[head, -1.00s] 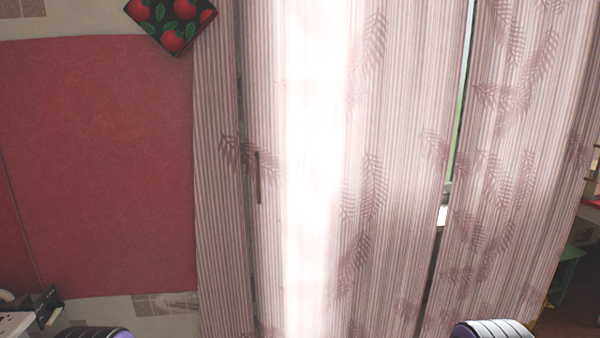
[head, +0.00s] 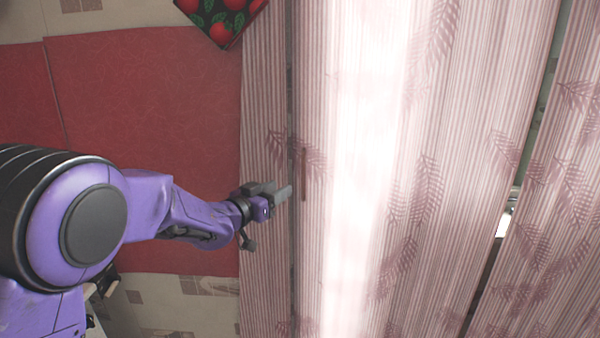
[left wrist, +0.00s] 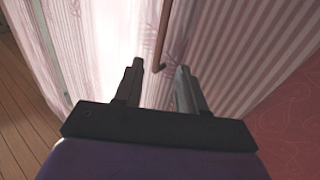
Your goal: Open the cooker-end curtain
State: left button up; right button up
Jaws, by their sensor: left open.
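The pink striped curtain panels with leaf prints hang across the middle and right of the head view. A narrow panel (head: 262,110) hangs beside the red wall, and a wide panel (head: 430,120) hangs to its right, with a thin dark gap between them. A thin brown handle (head: 303,172) is upright at the wide panel's left edge; it also shows in the left wrist view (left wrist: 164,35). My left gripper (head: 280,193) is open and empty, just left of the handle in the head view. In the left wrist view its fingertips (left wrist: 160,67) point toward the handle's lower end, which appears between them. My right gripper is out of view.
A red wall panel (head: 150,90) is behind my left arm. A dark cloth with red fruit (head: 222,18) hangs at the top. Another panel (head: 560,200) hangs at the right beyond a slanting gap. Wooden floor (left wrist: 22,125) shows in the left wrist view.

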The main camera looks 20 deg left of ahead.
aim_at(302, 175)
pick_arm(q)
jog(key=p+x, duration=0.3)
jog(key=x, duration=0.6)
jog(key=shift+w, duration=0.3)
jog(key=shift+w+d, duration=0.1)
jog(key=shift+w, duration=0.35)
grip_shut()
